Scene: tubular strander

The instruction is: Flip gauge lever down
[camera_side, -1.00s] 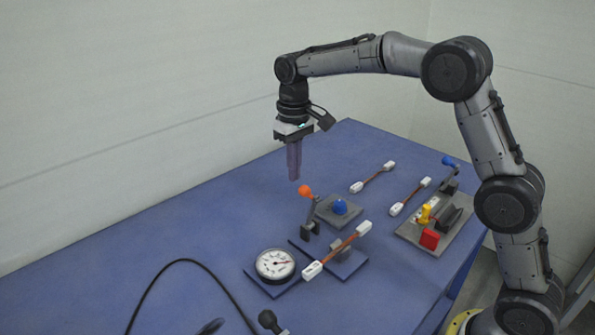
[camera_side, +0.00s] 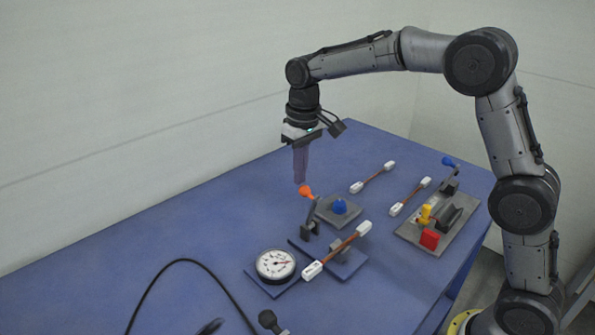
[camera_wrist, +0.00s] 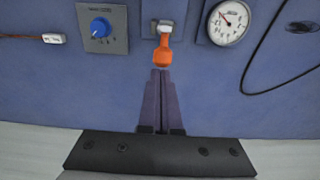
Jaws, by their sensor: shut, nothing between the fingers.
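The gauge lever (camera_side: 312,216) stands up from its blue base plate, with an orange knob (camera_side: 305,192) at its top. The round white gauge (camera_side: 275,264) sits next to it on a blue plate. In the wrist view the orange knob (camera_wrist: 162,56) lies just ahead of the fingertips, and the gauge (camera_wrist: 229,22) is at upper right. My gripper (camera_side: 300,181) is shut and empty, pointing down just above the orange knob in the side view. In the wrist view, my gripper's fingers (camera_wrist: 160,74) are together. Whether they touch the knob is hard to tell.
A blue dial (camera_side: 340,207) on a grey plate is close by. A rod with white ends (camera_side: 337,251) lies across in front of the lever. A grey panel (camera_side: 408,230) with red and yellow parts is at right. A black cable (camera_side: 150,287) curves at left. The back-left table is clear.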

